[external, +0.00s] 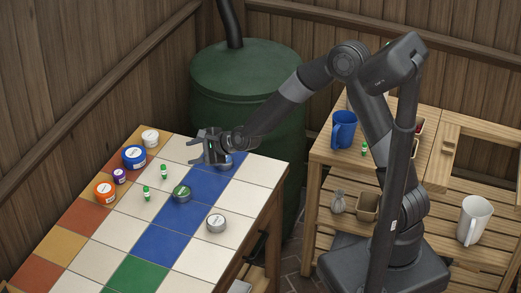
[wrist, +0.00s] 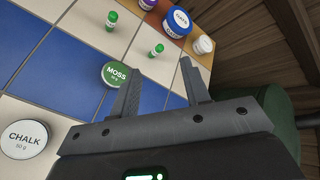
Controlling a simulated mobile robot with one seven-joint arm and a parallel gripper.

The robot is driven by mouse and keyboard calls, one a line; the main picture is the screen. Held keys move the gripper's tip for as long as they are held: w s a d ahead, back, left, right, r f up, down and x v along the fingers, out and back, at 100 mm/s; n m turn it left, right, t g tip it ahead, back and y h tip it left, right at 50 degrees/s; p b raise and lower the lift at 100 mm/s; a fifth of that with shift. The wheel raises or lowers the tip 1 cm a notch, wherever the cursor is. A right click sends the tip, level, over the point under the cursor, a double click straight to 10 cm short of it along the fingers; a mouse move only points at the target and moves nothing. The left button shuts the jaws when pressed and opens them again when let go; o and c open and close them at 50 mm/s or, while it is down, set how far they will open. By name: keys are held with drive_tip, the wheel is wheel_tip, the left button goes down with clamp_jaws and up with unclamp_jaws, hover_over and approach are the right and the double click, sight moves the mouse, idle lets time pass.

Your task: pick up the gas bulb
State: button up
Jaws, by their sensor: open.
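I cannot tell for sure which thing is the gas bulb. Two small green-and-white vial-like pieces stand on the tiled table: the nearer one (external: 146,193) and the farther one (external: 163,171). They also show in the wrist view, one at the top (wrist: 111,20) and one above the gap between my fingers (wrist: 156,50). A similar green piece (external: 364,148) stands on the wooden bench, and a grey bulb-shaped object (external: 338,201) sits on its lower shelf. My gripper (external: 190,151) is open and empty above the table, its fingers (wrist: 160,82) apart and not touching the pieces.
Blue (external: 134,157), orange (external: 105,192), purple (external: 119,176) and white (external: 150,138) containers line the left. A green barrel (external: 220,75) stands behind.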

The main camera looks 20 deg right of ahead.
sight(144, 199)
drive_tip(key=a+f+m, duration=0.3)
drive_tip(key=f, duration=0.1)
drive_tip(key=s+a+f+m+t, duration=0.1)
drive_tip(key=a+f+m, duration=0.2)
drive_tip(key=a+m, duration=0.1)
drive_tip(key=s+a+f+m+y, duration=0.1)
drive_tip(key=a+f+m, duration=0.2)
drive_tip(key=a+f, duration=0.1)
drive_tip(key=shift+s+a+f+m+t, duration=0.2)
drive_tip(key=shift+f+m+t, duration=0.1)
drive_tip(key=shift+f+m, duration=0.1)
drive_tip(key=x, duration=0.5)
drive_tip(key=shift+w+a, duration=0.1)
drive_tip(key=shift+w, duration=0.1)
drive_tip(key=shift+x, duration=2.7)
drive_tip(key=shift+c, duration=0.4)
clamp_jaws()
